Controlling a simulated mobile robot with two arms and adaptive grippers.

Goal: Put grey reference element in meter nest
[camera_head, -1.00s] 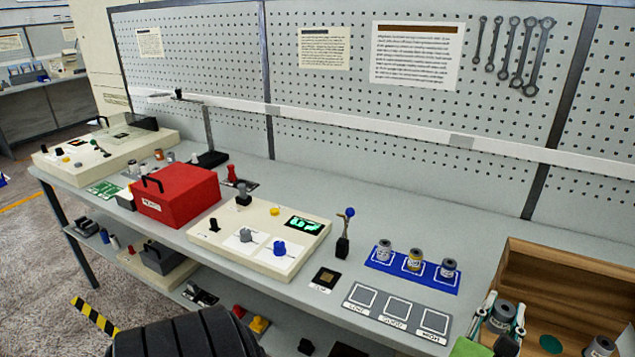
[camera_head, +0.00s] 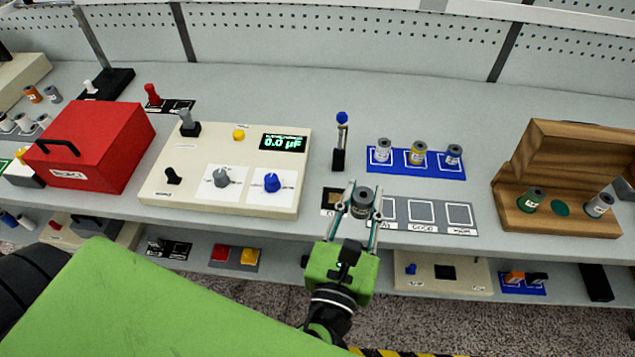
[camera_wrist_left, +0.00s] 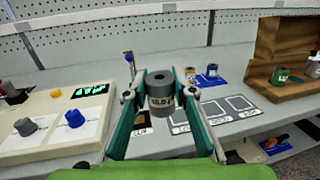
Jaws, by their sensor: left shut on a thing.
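The grey reference element (camera_head: 362,203) is a dark grey spool with a pale label and a hole in its top. My left gripper (camera_head: 360,205) is shut on it, one teal finger on each side, and holds it upright. In the left wrist view the spool (camera_wrist_left: 160,95) sits between the fingertips. A small black square pad with a tan centre (camera_head: 331,199), which may be the meter nest, lies just left of the spool and is partly covered by a finger. The cream meter box (camera_head: 220,165) has a lit display (camera_head: 284,143). My right gripper is not in view.
Three marked squares (camera_head: 421,212) lie right of the spool. Behind are a blue tray (camera_head: 400,168) with three spools and a blue-tipped post (camera_head: 340,140). A wooden holder (camera_head: 530,170) stands right, a red box (camera_head: 95,145) left.

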